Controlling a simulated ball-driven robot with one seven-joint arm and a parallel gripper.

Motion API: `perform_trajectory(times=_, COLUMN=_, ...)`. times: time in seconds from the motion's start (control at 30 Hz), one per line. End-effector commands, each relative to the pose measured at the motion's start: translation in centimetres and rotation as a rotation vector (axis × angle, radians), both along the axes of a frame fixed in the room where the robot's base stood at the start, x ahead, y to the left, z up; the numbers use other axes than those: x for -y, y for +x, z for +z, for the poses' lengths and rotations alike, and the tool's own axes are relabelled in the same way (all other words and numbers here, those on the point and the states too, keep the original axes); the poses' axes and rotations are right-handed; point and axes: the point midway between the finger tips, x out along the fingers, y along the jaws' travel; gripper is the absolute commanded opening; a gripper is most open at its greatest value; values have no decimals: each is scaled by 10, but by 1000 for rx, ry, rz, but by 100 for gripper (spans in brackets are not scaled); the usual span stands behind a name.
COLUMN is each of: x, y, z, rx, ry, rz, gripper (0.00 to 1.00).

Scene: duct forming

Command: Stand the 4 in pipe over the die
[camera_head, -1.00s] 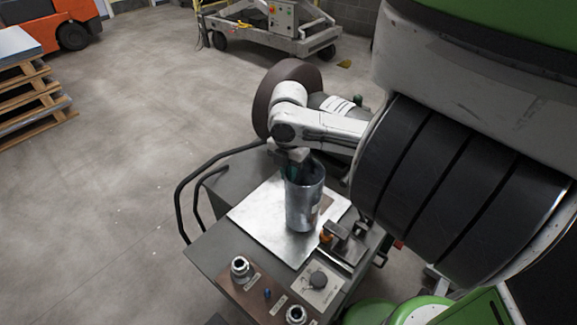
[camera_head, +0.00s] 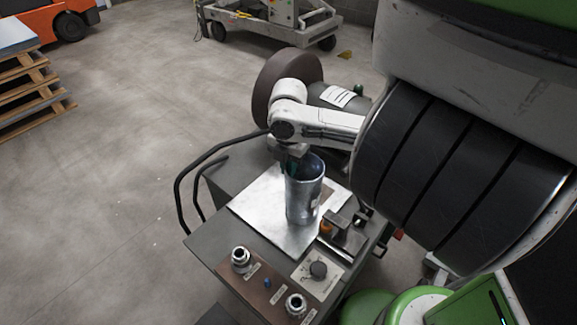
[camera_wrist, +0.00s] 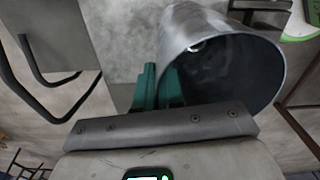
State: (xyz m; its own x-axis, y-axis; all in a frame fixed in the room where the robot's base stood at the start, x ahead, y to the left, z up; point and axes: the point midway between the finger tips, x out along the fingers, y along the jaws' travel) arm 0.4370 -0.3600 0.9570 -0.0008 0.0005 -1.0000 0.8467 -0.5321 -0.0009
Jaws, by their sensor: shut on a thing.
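The pipe (camera_head: 303,200), a shiny grey metal tube, is roughly upright over the bright metal sheet (camera_head: 262,210) on the bench. I cannot tell whether its lower end touches the sheet. My gripper (camera_head: 293,163) is at the pipe's upper rim, on its left side. In the wrist view the green fingers of my gripper (camera_wrist: 160,90) straddle the wall of the pipe (camera_wrist: 185,50), one finger inside the open mouth and one outside. A small bright spot shows inside the pipe. I cannot make out the die; the pipe hides what is beneath it.
A metal clamp block (camera_head: 348,233) with an orange part (camera_head: 326,228) stands close to the pipe's right. Two metal fittings (camera_head: 241,258) (camera_head: 296,305) and a knob plate (camera_head: 318,271) are at the bench front. A black handrail (camera_head: 180,190) runs along the left.

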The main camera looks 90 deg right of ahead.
Motion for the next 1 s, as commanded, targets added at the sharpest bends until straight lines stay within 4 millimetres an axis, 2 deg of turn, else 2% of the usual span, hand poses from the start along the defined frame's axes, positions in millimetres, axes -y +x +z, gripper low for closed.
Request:
perform_trajectory(times=0.3, x=0, y=0, z=-4, rx=-1, ry=0, rz=0, gripper=0)
perform_trajectory(times=0.33, x=0, y=0, z=-4, rx=-1, ry=-1, rz=0, gripper=10)
perform_trajectory(times=0.6, x=0, y=0, z=-4, rx=0, ry=0, rz=0, gripper=36)
perform_trajectory(times=0.87, x=0, y=0, z=-4, rx=0, ry=0, rz=0, gripper=37)
perform_trajectory(times=1.0, x=0, y=0, z=7, rx=0, ry=-1, rz=0, gripper=37)
